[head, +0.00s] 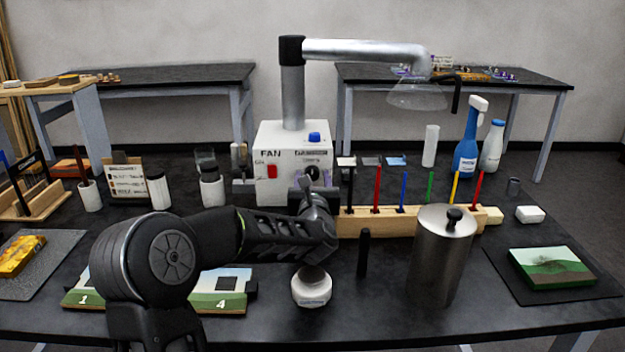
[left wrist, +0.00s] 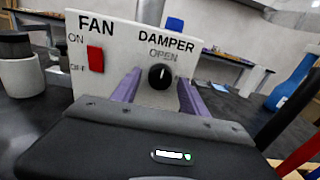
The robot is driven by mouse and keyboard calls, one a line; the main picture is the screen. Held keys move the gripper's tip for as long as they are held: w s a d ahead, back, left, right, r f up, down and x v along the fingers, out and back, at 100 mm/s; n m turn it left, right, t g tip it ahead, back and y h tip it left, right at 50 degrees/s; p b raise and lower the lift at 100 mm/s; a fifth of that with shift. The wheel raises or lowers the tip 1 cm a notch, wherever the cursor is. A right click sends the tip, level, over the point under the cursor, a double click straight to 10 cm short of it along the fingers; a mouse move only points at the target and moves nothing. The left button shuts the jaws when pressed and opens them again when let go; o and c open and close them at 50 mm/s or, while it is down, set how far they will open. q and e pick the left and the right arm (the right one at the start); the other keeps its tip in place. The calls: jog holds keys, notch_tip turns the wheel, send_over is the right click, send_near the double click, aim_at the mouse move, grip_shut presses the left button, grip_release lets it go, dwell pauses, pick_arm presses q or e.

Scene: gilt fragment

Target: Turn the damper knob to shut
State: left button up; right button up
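The white fan box (head: 275,150) stands at the middle of the table. Its black damper knob (left wrist: 161,77) is on the front panel, below the words DAMPER and OPEN. A small light mark shows on the knob's upper part, toward OPEN. My left gripper (head: 313,180) is in front of the panel. In the left wrist view its two purple fingers (left wrist: 160,86) are spread on either side of the knob, with a gap to it on both sides. Any label below the knob is hidden by my gripper. My right gripper is in neither view.
A red fan switch (left wrist: 95,58) is left of the knob. A wooden rack (head: 375,222) with coloured sticks stands right of my gripper, and a steel canister (head: 441,265) further right. A white jar (head: 311,288) stands below my left wrist.

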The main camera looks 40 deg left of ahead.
pick_arm(q)
grip_shut()
dwell(0.3)
